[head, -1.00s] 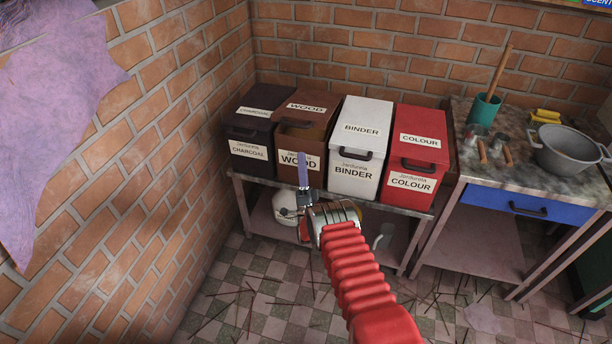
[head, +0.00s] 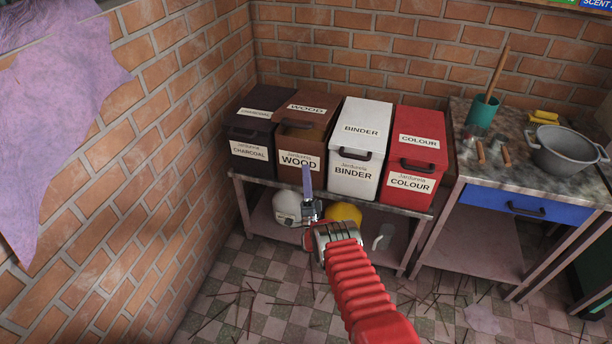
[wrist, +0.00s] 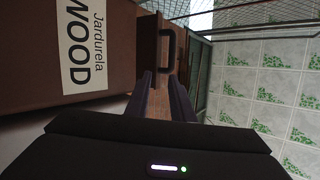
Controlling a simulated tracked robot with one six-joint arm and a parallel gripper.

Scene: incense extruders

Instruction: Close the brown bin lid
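The brown bin (head: 318,146) labelled WOOD stands between the charcoal bin and the white BINDER bin. My gripper (head: 306,168) is in front of the bin, below the lid, by the WOOD label. In the wrist view, my gripper's two fingers (wrist: 160,76) are apart with nothing held between them. The lid handle (wrist: 168,48) shows beyond the fingertips, and the bin front (wrist: 70,75) is at left.
The dark charcoal bin (head: 248,152) is at left, and the white bin (head: 356,150) and red bin (head: 413,150) are at right. All stand on a metal shelf. Helmets lie on the lower shelf. A workbench with a grey pot (head: 568,155) is at right. A brick wall is close at left.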

